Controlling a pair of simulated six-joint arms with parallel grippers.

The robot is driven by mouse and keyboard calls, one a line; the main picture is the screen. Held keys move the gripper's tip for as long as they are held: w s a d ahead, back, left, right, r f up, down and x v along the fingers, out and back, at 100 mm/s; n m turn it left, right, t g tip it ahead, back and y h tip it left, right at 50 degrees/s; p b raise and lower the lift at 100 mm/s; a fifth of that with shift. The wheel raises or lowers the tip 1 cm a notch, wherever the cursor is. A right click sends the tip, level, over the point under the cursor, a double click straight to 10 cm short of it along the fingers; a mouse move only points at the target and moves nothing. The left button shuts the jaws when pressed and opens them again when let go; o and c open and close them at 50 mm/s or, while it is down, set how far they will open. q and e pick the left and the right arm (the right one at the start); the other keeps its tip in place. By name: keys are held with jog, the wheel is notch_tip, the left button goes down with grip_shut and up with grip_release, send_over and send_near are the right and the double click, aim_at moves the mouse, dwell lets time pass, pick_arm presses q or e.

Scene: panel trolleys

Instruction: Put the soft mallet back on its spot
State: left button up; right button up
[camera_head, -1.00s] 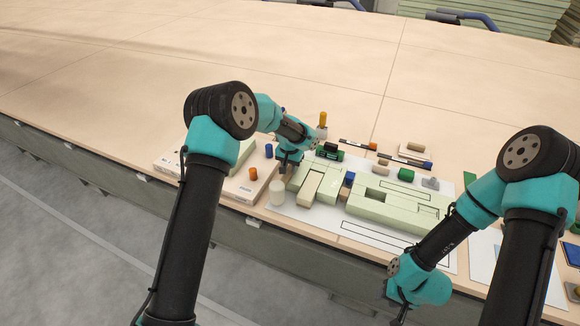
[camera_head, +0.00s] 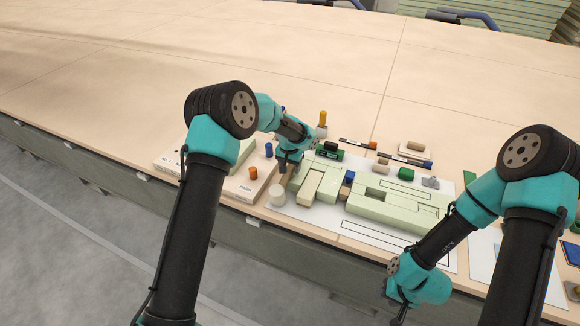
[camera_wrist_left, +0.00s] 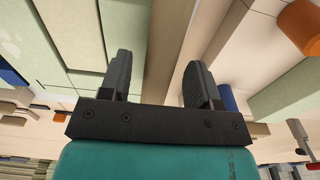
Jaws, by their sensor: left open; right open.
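My left gripper (camera_head: 288,168) is over this spot, just left of the pale green blocks. In the left wrist view its two dark fingers (camera_wrist_left: 158,82) are apart, with a tan strip and a green surface beyond them; I see nothing clamped. My right gripper (camera_head: 400,312) hangs at the table's front edge, its fingers barely visible.
Pale green blocks (camera_head: 375,210) lie on the white sheet (camera_head: 345,228), which has black printed outlines. A board (camera_head: 245,188) with blue and orange cylinders is at the left. Markers and small blocks lie behind. The back of the table (camera_head: 230,55) is clear.

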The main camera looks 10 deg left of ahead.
aim_at(289, 168)
pick_arm(q)
notch_tip(289, 168, up, 12)
jog(key=shift+s+r, duration=0.2)
jog(key=shift+s, duration=0.05)
dwell(0.3)
